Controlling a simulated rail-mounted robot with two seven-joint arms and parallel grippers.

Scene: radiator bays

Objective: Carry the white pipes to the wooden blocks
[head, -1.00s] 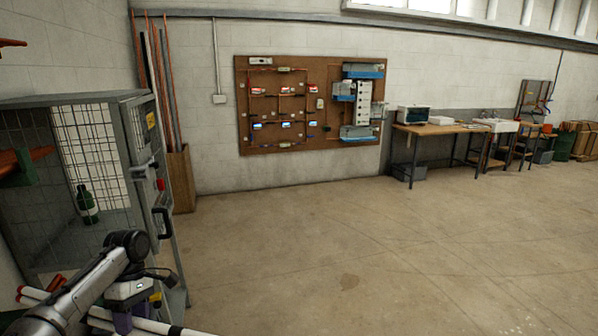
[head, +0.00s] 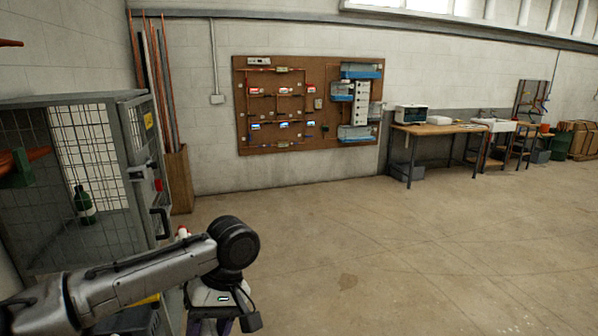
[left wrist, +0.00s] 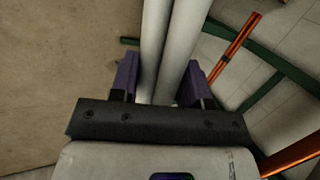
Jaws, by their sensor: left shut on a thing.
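In the left wrist view, my left gripper (left wrist: 160,85) has its purple fingers on either side of two white pipes (left wrist: 172,45), side by side, and is shut on them. In the head view, my left gripper (head: 210,326) is at the bottom, partly cut off by the picture's edge. A small white pipe end with a red tip (head: 183,232) shows behind my arm; the rest of the pipes is hidden there. No wooden blocks can be made out. My right gripper is not in view.
A wire-mesh cage (head: 60,180) with a green bottle (head: 84,205) inside stands at the left. A wooden box of upright rods (head: 178,180) is behind it. A pegboard (head: 310,143) hangs on the wall and a workbench (head: 440,128) stands at right. The middle floor (head: 400,240) is clear.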

